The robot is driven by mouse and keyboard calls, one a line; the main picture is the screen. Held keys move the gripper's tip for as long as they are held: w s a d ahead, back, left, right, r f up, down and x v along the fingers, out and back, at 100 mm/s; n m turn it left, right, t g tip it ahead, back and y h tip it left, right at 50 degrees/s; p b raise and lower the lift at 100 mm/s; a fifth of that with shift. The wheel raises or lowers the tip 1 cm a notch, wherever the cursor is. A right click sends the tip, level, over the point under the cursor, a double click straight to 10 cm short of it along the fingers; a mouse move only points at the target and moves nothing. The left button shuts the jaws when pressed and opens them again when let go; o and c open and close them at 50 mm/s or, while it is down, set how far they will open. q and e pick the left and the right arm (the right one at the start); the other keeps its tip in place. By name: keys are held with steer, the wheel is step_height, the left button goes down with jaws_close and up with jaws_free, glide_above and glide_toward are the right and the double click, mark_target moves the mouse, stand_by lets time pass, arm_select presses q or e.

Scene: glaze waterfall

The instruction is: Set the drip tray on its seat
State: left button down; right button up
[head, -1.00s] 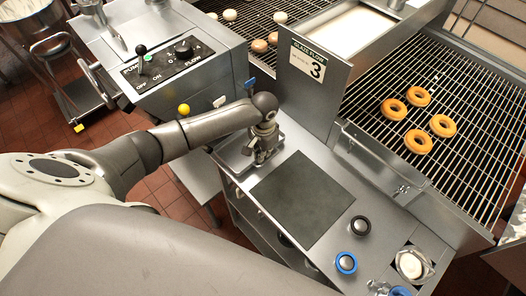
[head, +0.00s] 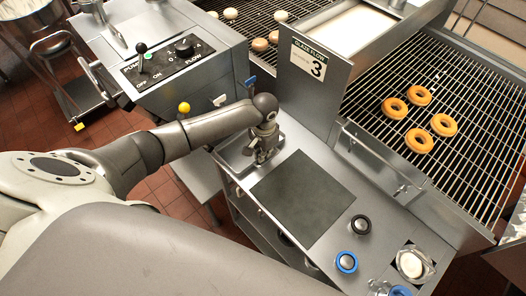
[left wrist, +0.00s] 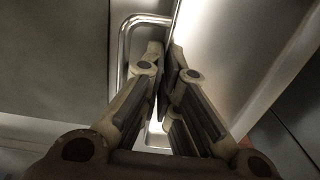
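My left gripper (head: 264,150) points down over a shallow shiny metal tray, which I take for the drip tray (head: 232,155), at the left end of the steel counter. In the left wrist view the fingers (left wrist: 165,60) are close together at a thin bent metal bar (left wrist: 148,20); they look shut on it, though the contact is partly hidden. A flat dark square (head: 303,198) lies on the counter right of the tray; I cannot tell whether it is the seat. My right gripper is not in view.
A pump control box (head: 180,60) with a lever stands behind my left arm. Doughnuts (head: 443,125) lie on the wire rack at right. Round fittings (head: 346,262) sit at the counter's right.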

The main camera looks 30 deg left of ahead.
arm_select(q)
steer(key=c, duration=1.6)
jaws_free()
steer(key=shift+o, duration=0.2)
steer(key=shift+s+f, duration=0.1)
